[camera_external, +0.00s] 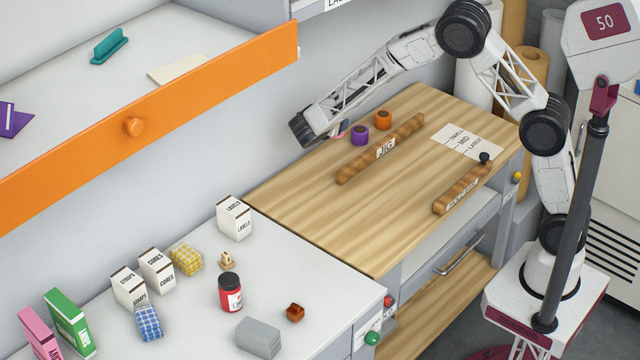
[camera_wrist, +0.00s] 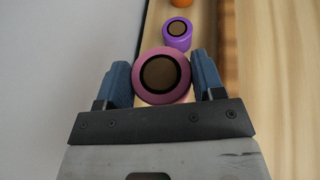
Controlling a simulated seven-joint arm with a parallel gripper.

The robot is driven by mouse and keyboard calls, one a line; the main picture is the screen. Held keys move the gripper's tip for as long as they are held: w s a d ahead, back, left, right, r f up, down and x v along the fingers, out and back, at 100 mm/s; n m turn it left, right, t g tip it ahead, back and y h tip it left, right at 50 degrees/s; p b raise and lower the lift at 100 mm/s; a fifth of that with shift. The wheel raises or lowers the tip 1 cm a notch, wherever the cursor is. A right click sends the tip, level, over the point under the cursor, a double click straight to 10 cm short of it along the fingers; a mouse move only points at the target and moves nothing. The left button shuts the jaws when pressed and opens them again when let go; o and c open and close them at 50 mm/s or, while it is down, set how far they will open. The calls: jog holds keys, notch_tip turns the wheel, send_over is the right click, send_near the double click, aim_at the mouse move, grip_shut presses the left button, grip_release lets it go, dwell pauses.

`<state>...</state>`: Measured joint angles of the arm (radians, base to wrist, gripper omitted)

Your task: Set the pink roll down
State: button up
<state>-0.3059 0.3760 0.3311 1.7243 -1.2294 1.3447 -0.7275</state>
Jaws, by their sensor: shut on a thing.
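The pink roll (camera_wrist: 163,53), a ring with a dark core, sits between the two blue fingers of my gripper (camera_wrist: 163,76) in the wrist view. The fingers are shut on its sides. In the external view my arm's end reaches down at the back left edge of the wooden bench top (camera_external: 400,190). Whether the roll touches the bench, I cannot tell. A purple roll (camera_external: 359,135) stands just to the right of my gripper, and an orange roll (camera_external: 382,120) stands beyond it.
A wooden bar marked JIG (camera_external: 380,149) lies beside the rolls. A second wooden bar (camera_external: 462,188) and a size card (camera_external: 468,140) lie at the right. The middle of the bench is clear. Boxes and a red jar (camera_external: 230,292) stand on the white counter (camera_external: 300,265).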

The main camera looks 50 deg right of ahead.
jog(key=s+a+f+n+t+y, duration=0.1)
jog(key=s+a+n+t, duration=0.15)
jog(key=s+a, duration=0.8)
jog(key=s+a+f+n+t+y, duration=0.1)
jog(key=s+a+n+t, duration=0.15)
jog(key=s+a, duration=0.8)
jog(key=s+a+f+n+t+y, duration=0.2)
jog(key=s+a+n+t+y, duration=0.1)
jog(key=s+a, duration=1.3)
jog(key=s+n, duration=0.1)
jog(key=s, duration=0.1)
jog(key=shift+s+f+t+y, duration=0.3)
jog(key=shift+f+y, duration=0.05)
jog(key=shift+y, duration=0.05)
jog(key=shift+a, duration=0.1)
jog(key=w+a, duration=0.3)
jog(key=w+a+f, duration=0.1)
jog(key=w+a, duration=0.7)
jog(key=shift+w+a+f, duration=0.1)
jog(key=shift+a+f, duration=0.15)
jog(key=shift+f, duration=1.75)
